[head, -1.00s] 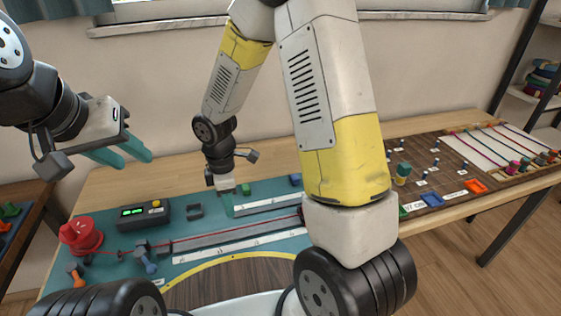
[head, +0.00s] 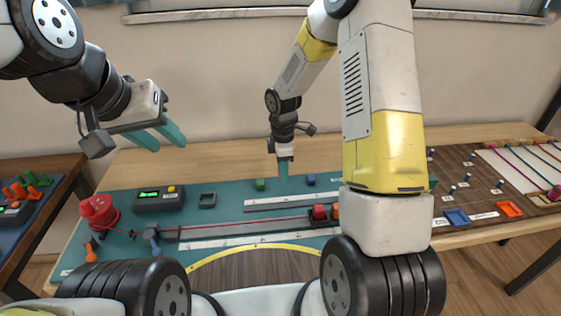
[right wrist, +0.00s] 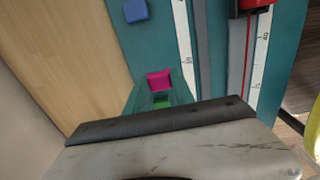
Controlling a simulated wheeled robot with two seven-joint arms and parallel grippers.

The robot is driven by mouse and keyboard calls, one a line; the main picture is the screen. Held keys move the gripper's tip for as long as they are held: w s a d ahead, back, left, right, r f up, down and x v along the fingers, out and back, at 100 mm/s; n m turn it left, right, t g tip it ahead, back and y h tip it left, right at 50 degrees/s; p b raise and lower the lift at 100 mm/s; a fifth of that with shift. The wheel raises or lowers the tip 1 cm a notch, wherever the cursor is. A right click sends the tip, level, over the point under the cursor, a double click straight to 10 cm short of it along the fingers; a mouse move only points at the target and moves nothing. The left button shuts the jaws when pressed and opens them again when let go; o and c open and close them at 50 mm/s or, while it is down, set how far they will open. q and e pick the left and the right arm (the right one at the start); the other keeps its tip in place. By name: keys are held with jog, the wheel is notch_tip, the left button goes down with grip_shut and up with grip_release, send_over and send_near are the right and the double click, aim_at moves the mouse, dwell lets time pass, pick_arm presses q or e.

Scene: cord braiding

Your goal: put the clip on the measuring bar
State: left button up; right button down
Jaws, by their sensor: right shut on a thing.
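A magenta piece (right wrist: 159,80), likely the clip, sits between the fingers of my right gripper (head: 284,178) in the right wrist view. That gripper is shut on it and points down over the back of the teal mat; the fingers hide the piece in the head view. The measuring bar, a grey strip edged with white scales (head: 240,241), lies in front of it with a red cord along it. A red block (head: 320,212) stands at the bar's right part. My left gripper (head: 165,136) is raised at the left, fingers apart and empty.
A green block (head: 260,184) and a blue block (head: 310,180) stand on the mat either side of my right gripper. A red spool (head: 99,211) and a dark box with a green display (head: 158,197) are at the left. A pegged brown board (head: 470,183) is at the right.

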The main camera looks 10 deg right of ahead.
jog(key=shift+w+d, duration=0.35)
jog(key=shift+w+d+f, duration=0.1)
jog(key=shift+w+d, duration=0.25)
jog(key=shift+d, duration=0.1)
jog(key=shift+a+f, duration=0.15)
jog(key=shift+f, duration=1.6)
jog(key=shift+f, duration=0.15)
jog(key=c, duration=1.1)
grip_release()
jog(key=shift+o, duration=0.2)
